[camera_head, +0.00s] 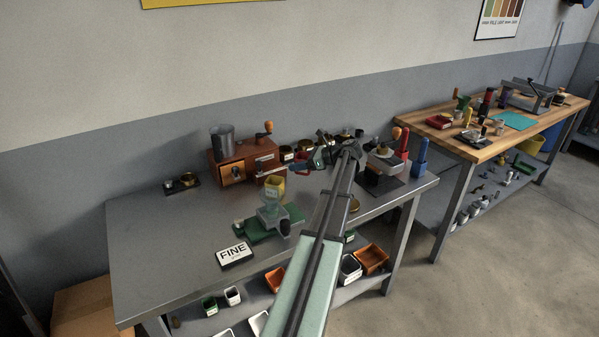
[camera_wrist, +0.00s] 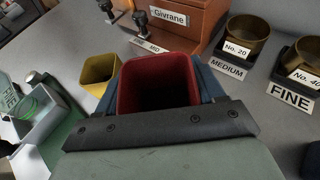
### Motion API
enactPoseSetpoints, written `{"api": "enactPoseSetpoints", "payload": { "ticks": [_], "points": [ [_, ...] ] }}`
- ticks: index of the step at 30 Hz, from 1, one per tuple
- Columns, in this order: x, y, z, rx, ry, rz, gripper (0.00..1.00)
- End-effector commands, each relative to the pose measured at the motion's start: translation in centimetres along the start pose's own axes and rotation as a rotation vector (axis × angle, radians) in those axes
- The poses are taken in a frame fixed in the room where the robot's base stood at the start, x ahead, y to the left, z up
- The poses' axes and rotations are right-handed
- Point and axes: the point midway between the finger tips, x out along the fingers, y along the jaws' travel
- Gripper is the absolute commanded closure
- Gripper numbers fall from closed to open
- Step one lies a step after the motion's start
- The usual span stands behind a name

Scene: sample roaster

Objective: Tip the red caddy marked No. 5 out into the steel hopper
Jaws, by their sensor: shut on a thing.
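The red caddy (camera_wrist: 158,82) is between my jaws in the wrist view, its open mouth facing the camera. Its inside looks dark red and I cannot make out any contents. Its No. 5 mark is not visible. In the head view the red caddy (camera_head: 300,166) shows small at the end of my arm. My gripper (camera_head: 318,157) is shut on it, above the bench, right of the brown wooden mill. The steel hopper (camera_head: 222,141), a grey open cylinder, stands at the mill's left end. The hopper is out of the wrist view.
The brown mill (camera_head: 229,164) has a drawer and a crank with an orange knob. A yellow caddy (camera_head: 275,187) stands near a green-based device (camera_head: 270,222). Brass sieves, No. 20 (camera_wrist: 246,33) and No. 40 (camera_wrist: 303,60), stand nearby.

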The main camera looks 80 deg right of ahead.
Motion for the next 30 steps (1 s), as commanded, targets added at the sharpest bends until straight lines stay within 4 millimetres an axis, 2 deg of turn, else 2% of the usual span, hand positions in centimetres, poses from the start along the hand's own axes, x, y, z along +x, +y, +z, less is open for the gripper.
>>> {"api": "enactPoseSetpoints", "payload": {
  "ticks": [1, 6, 11, 17, 24, 30],
  "points": [
    [-0.4, 0.0, 0.9, -0.002, 0.0, -0.001, 0.69],
    [-1.1, 0.0, 2.8, -0.001, 0.0, 0.0, 0.69],
    [-0.7, -0.3, 4.8, -0.002, 0.002, 0.002, 0.69],
    [2.7, -0.9, 9.8, -0.004, 0.012, 0.004, 0.69],
    [8.3, -1.0, 17.7, -0.004, 0.018, 0.004, 0.69],
    [12.6, -0.3, 24.1, -0.003, 0.013, 0.004, 0.69]
  ]
}}
